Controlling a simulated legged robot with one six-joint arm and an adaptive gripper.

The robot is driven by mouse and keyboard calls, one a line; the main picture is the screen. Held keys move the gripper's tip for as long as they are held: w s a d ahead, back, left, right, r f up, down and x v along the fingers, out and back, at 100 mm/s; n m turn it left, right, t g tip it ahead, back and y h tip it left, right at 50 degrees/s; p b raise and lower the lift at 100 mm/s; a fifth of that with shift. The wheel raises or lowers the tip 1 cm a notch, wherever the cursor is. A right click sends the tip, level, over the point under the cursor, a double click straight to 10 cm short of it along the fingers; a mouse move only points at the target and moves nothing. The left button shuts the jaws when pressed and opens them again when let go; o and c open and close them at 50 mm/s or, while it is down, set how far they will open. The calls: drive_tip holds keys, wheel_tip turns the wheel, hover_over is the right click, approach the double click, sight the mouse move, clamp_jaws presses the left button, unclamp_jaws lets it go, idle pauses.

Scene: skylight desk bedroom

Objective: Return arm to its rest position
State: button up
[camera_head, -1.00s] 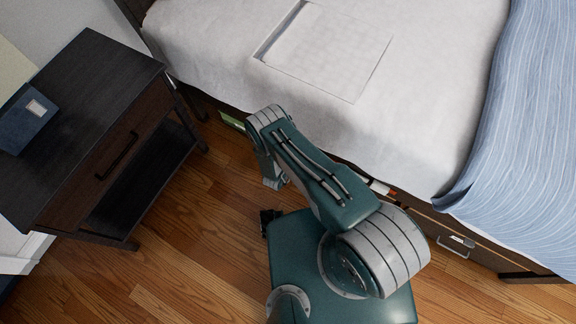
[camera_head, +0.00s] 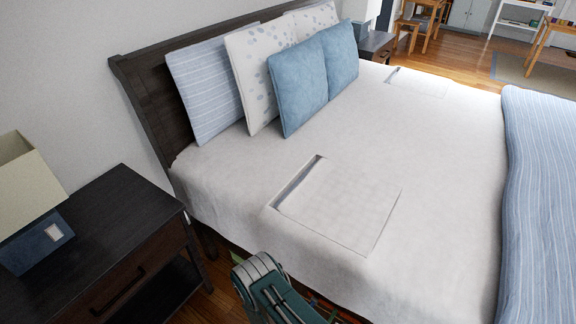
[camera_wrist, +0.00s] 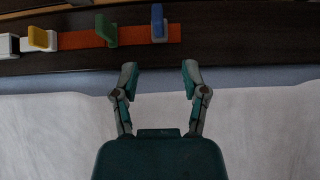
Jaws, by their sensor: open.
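The upper part of my teal and grey arm (camera_head: 272,290) shows at the bottom edge of the head view, in front of the bed's near side. My gripper (camera_wrist: 159,78) shows in the wrist view with its two fingers apart. Nothing is between the fingers. Beyond the fingertips lie a blue-grey band and a dark surface. The gripper itself is out of the head view.
The bed (camera_head: 440,165) fills the middle, with pillows (camera_head: 300,85) at the headboard. A dark nightstand (camera_head: 105,225) holding a blue box (camera_head: 35,240) stands left. The wrist view shows an orange strip (camera_wrist: 85,38) with yellow, green and blue pieces.

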drive_tip(key=w+a+r+y, duration=0.2)
drive_tip(key=w+a+r, duration=0.3)
drive_tip(key=r, duration=0.4)
drive_tip(key=w+a+r+y, duration=0.2)
drive_tip(key=w+a+r, duration=0.1)
drive_tip(key=w+r, duration=0.5)
wheel_tip(320, 180, up, 26)
drive_tip(key=w+d+n+y, duration=0.2)
drive_tip(key=n+y, duration=0.1)
drive_tip(key=s+d+r+n, duration=0.1)
drive_tip(key=s+d+r, duration=0.1)
drive_tip(key=s+r, duration=0.3)
drive_tip(key=s+d+r+n+g, duration=0.1)
drive_tip(key=s+d+r, duration=0.15)
drive_tip(key=r, duration=0.45)
drive_tip(key=s+d+r+n, duration=0.1)
drive_tip(key=s+d+r, duration=0.2)
drive_tip(key=r, duration=0.3)
drive_tip(key=s+d+r, duration=0.3)
drive_tip(key=s+d, duration=0.1)
drive_tip(key=s, duration=0.6)
drive_tip(key=s+d+r+n+h, duration=0.1)
drive_tip(key=s+d+r, duration=0.2)
drive_tip(key=s, duration=0.6)
drive_tip(key=shift+s+d+r+g+h, duration=0.3)
drive_tip(key=shift+s+d+r, duration=0.05)
drive_tip(key=shift+d, duration=0.75)
